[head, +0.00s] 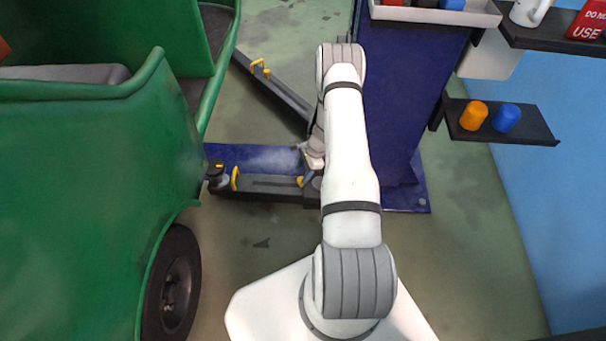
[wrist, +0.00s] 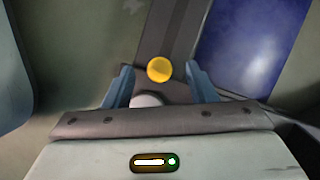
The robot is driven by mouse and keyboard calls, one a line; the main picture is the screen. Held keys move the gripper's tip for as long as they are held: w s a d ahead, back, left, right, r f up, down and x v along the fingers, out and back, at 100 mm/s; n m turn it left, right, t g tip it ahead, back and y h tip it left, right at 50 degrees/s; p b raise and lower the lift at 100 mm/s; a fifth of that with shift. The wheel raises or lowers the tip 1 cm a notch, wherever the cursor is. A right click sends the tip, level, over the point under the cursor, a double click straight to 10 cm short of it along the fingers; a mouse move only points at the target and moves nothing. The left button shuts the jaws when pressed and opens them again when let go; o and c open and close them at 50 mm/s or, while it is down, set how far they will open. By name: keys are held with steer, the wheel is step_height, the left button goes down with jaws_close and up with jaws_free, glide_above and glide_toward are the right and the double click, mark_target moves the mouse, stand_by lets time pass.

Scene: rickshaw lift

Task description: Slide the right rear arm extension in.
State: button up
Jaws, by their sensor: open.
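The near dark lift arm (head: 268,184) runs left from the foot of the blue post. It has a yellow handle on its left, extension part (head: 235,179) and a round pad (head: 217,173) at its tip beside the green rickshaw (head: 90,200). My gripper is open; its blue fingers (wrist: 160,86) show in the wrist view. A yellow round-ended handle (wrist: 159,69) appears between or just beyond the fingertips, above the dark arm (wrist: 170,28). I cannot tell whether they touch it. In the head view my arm hides most of the gripper.
A second dark lift arm (head: 280,92) with yellow handles extends to the far left. The blue post (head: 400,110) stands right of my arm, on a blue base plate (head: 258,157). A shelf (head: 535,126) with orange and blue pieces is at right. Open floor (head: 460,240) lies at lower right.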

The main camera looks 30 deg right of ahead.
step_height(320, 180, up, 6)
steer(key=shift+f+p, duration=0.1)
steer(key=shift+p, duration=0.7)
steer(key=s+a+r+n+p, duration=0.1)
steer(key=a+r+n+p, duration=0.3)
steer(key=r, duration=1.1)
steer(key=a+r+n+h+p, duration=0.15)
steer(key=r+p, duration=0.35)
steer(key=r, duration=0.9)
steer(key=s+a+r+n+p, duration=0.1)
steer(key=a+r+n+p, duration=0.35)
steer(key=r, duration=1.05)
steer(key=s+a+r+n+h+p, duration=0.1)
steer(key=s+r+p, duration=0.4)
steer(key=r, duration=0.5)
steer(key=s+a+r+n+t+h+p, duration=0.1)
steer(key=s+a+r+n+p, duration=0.2)
steer(key=s+r, duration=0.7)
steer(key=s+a+r+n+t+h+p, duration=0.1)
steer(key=s+r+n+p, duration=0.4)
steer(key=r, duration=0.7)
steer(key=s+a+p, duration=0.1)
steer(key=s+p, duration=0.1)
steer(key=p, duration=0.1)
steer(key=shift+s+r, duration=0.25)
steer(key=shift+s, duration=0.1)
